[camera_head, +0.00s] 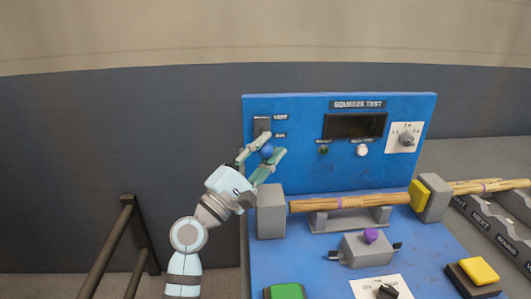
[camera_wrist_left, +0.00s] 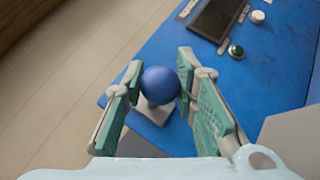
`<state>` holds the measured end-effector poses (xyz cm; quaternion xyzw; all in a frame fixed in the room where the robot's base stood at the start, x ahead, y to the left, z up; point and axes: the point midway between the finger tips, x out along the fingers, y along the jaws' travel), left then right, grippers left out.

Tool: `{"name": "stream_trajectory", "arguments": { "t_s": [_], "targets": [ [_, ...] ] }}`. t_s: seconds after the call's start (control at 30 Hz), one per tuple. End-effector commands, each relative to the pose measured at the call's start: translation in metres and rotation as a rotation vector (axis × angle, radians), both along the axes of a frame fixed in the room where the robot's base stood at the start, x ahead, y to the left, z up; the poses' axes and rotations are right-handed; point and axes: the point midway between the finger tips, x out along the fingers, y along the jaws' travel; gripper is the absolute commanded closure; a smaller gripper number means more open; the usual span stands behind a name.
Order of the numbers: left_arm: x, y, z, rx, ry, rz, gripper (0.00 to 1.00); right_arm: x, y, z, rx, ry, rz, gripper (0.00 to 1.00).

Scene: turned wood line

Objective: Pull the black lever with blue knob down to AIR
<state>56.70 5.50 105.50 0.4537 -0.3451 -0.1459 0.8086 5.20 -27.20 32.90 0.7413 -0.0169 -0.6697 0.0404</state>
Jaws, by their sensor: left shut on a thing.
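The blue knob (camera_head: 266,151) sits in front of the blue upright panel, just below a grey switch plate (camera_head: 262,126). A label that seems to read VENT is by the plate's upper end, and a smaller one that seems to read AIR (camera_head: 280,135) is lower. My left gripper (camera_head: 263,148) is shut on the knob, its fingers on either side. In the left wrist view the knob (camera_wrist_left: 160,84) lies between the green-padded fingers, with a pale block behind it. The black lever's shaft is hidden, so its exact angle cannot be told. My right gripper is not in view.
The panel (camera_head: 300,178) also carries a dark display (camera_head: 354,126), a round dial (camera_head: 406,138) and small buttons. A wooden rod (camera_head: 350,203) lies between grey blocks below. A purple-knobbed box (camera_head: 362,250), a green button (camera_head: 285,291) and a yellow button (camera_head: 479,271) are nearer.

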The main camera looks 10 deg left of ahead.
Motion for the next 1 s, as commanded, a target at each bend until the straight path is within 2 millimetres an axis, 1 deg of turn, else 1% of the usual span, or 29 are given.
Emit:
{"name": "stream_trajectory", "arguments": {
  "t_s": [0.07, 0.1, 0.17, 0.2, 0.23, 0.43, 0.53, 0.6, 0.67, 0.9, 1.0],
  "targets": [
    [0.000, 0.000, 0.001, 0.000, -0.001, -0.001, 1.00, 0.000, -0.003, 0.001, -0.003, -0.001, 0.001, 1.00],
    [0.000, 0.000, 0.001, 0.000, -0.001, -0.001, 0.71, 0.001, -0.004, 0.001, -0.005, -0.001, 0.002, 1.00],
    [0.000, 0.000, 0.001, 0.000, -0.001, -0.001, 0.61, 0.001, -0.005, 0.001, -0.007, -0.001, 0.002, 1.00],
    [0.000, 0.000, 0.001, -0.001, -0.001, 0.000, 0.55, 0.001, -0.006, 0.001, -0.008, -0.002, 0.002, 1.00],
    [0.000, 0.000, 0.001, -0.001, -0.001, 0.000, 0.52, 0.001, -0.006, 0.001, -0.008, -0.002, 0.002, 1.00],
    [0.000, 0.000, 0.001, 0.000, -0.001, 0.001, 0.52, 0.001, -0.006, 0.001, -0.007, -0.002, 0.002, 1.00],
    [-0.001, 0.002, 0.000, 0.000, -0.001, 0.002, 0.52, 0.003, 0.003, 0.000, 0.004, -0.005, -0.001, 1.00],
    [-0.005, 0.006, -0.004, 0.001, 0.001, 0.003, 0.52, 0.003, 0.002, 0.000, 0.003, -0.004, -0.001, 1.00],
    [-0.013, 0.011, -0.009, 0.002, 0.000, 0.004, 0.52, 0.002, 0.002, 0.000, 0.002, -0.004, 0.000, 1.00],
    [-0.061, 0.047, -0.037, 0.005, 0.001, 0.002, 0.52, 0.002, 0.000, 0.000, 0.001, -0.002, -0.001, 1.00],
    [-0.076, 0.058, -0.046, 0.003, 0.001, 0.001, 0.52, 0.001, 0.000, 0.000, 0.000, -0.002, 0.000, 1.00]
  ]
}}
